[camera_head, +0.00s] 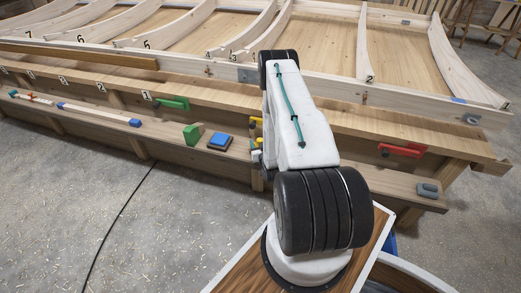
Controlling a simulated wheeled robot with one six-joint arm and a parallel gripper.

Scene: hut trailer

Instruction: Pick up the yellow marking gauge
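A small yellow thing (257,122) shows at the left edge of my arm, in front of the bench's side. Just below it, small yellow and pale parts (256,154) show on the low shelf, also partly covered by my arm. I cannot tell which of these is the yellow marking gauge, or whether they belong together. My arm's white link stands upright in the middle of the view and hides what is behind it. My gripper cannot be made out; it seems hidden behind the arm.
The low shelf (168,134) holds a green block (191,133), a blue block (220,140), a long blue-ended tool (98,114) and a grey thing (428,190). A green clamp (173,103) and a red clamp (400,150) are above it. A black cable (118,215) crosses the open floor.

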